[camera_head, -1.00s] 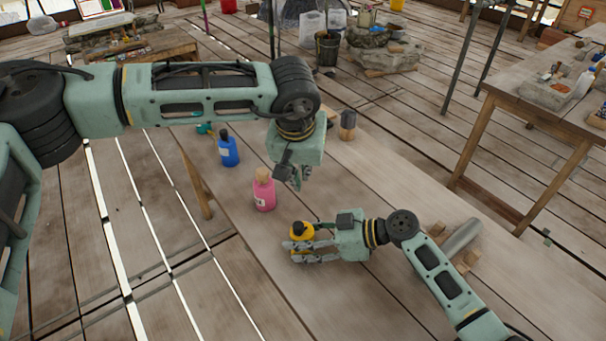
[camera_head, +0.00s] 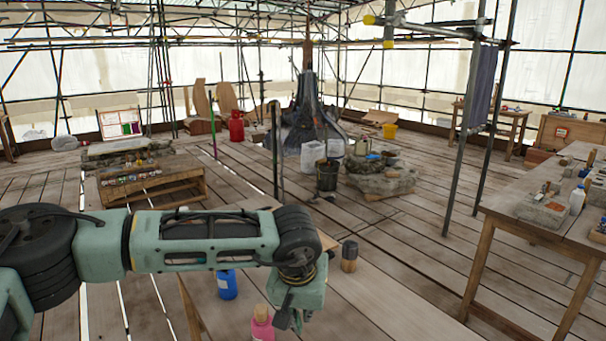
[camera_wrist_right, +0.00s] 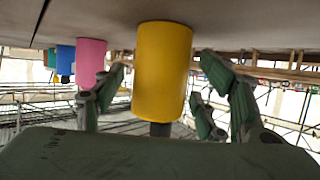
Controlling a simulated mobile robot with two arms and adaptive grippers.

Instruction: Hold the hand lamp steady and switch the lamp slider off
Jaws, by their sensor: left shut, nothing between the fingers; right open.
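The hand lamp (camera_wrist_right: 163,72) is a yellow cylinder with a dark end, seen in the right wrist view, which shows the scene upside down. The lamp slider cannot be made out. My left gripper (camera_head: 290,320) is shut and empty, pointing down above the near table at the bottom of the head view. The lamp and my right arm are outside the head view.
A pink bottle (camera_head: 262,326) and a blue bottle (camera_head: 227,285) stand on the near table (camera_head: 385,305), with a dark-topped jar (camera_head: 349,257) farther back. A workbench (camera_head: 530,215) stands to the right.

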